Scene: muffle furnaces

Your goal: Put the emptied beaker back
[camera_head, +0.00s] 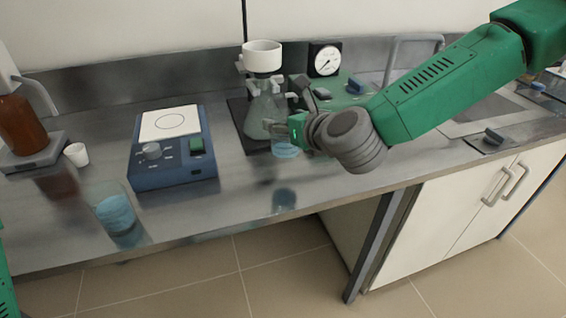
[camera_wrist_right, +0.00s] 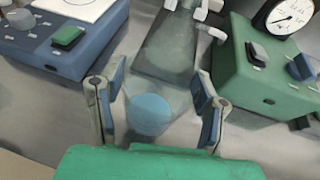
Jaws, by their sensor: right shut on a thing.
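My right gripper (camera_head: 296,131) comes in from the right, in front of the conical flask. It is shut on a clear beaker (camera_head: 285,149) whose lower part shows blue. In the right wrist view the beaker (camera_wrist_right: 150,113) sits between the two fingers. It appears held above the counter, with a blue reflection below it. A second clear beaker (camera_head: 115,212) with blue in it stands near the front left of the counter. My left gripper is not in view.
The flask with a white funnel (camera_head: 262,56) stands just behind the held beaker. A blue hotplate (camera_head: 172,160) is to the left, a green gauge box (camera_head: 345,95) behind right. A small white cup (camera_head: 76,154) and a brown bottle (camera_head: 22,124) are far left. The front middle counter is clear.

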